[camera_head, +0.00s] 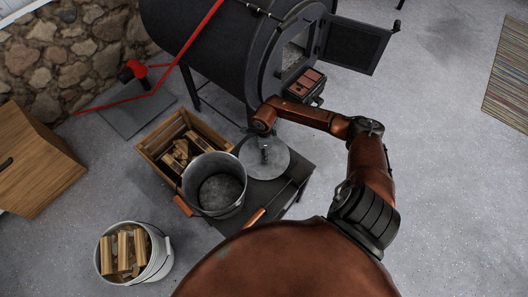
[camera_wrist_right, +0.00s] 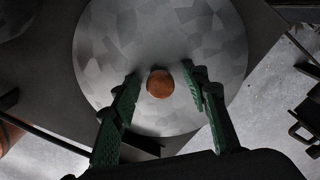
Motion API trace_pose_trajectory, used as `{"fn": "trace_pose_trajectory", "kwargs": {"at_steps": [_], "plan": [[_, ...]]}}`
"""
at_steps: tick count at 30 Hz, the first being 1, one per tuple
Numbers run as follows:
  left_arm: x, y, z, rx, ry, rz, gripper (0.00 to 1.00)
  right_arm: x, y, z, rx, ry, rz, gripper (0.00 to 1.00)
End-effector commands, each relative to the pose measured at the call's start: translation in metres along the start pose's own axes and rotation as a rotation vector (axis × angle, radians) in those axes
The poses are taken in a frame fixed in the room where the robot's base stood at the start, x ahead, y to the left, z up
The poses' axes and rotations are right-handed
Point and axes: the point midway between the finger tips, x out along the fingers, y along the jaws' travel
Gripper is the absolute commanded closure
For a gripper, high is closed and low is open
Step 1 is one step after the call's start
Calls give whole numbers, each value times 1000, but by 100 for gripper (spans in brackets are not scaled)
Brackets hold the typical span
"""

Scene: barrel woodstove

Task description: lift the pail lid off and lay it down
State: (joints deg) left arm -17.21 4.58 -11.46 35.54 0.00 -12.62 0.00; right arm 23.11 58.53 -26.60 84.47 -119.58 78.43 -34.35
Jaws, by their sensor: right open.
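The grey metal pail (camera_head: 213,205) stands open on a dark low table (camera_head: 278,203), and I can see down inside it. The round grey lid (camera_head: 272,168) appears to lie flat on the table, right of the pail. In the right wrist view the lid (camera_wrist_right: 215,40) fills the upper middle, with its round brown knob (camera_wrist_right: 160,83) upward. My right gripper (camera_wrist_right: 160,76) is open above the lid, one green finger on each side of the knob, with visible gaps. In the head view the gripper (camera_head: 264,147) is largely hidden under my wrist. My left gripper is out of view.
The black barrel stove (camera_head: 215,45) stands behind, its door (camera_head: 353,46) open. A wooden crate (camera_head: 153,151) of split wood sits beside the pail. A tool with a wooden handle (camera_head: 254,217) lies in front of the lid. A wood-filled bucket (camera_head: 152,268) stands front left.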

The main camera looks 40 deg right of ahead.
Motion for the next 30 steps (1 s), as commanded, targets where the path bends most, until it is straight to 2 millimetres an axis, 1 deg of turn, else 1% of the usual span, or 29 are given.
{"fn": "trace_pose_trajectory", "kwargs": {"at_steps": [6,10,14,21,24,27,30], "plan": [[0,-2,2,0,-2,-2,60,0,0,0,0,1,1,58],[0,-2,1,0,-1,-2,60,-9,-1,0,0,0,-3,58],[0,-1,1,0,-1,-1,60,-30,-2,-1,-2,1,-4,58],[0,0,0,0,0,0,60,-81,-2,0,-1,0,-4,58],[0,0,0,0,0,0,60,-97,-1,0,-2,0,-3,58],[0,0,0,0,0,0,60,-110,-1,0,0,1,-2,58],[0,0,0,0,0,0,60,-117,-1,0,0,0,-1,58]]}}
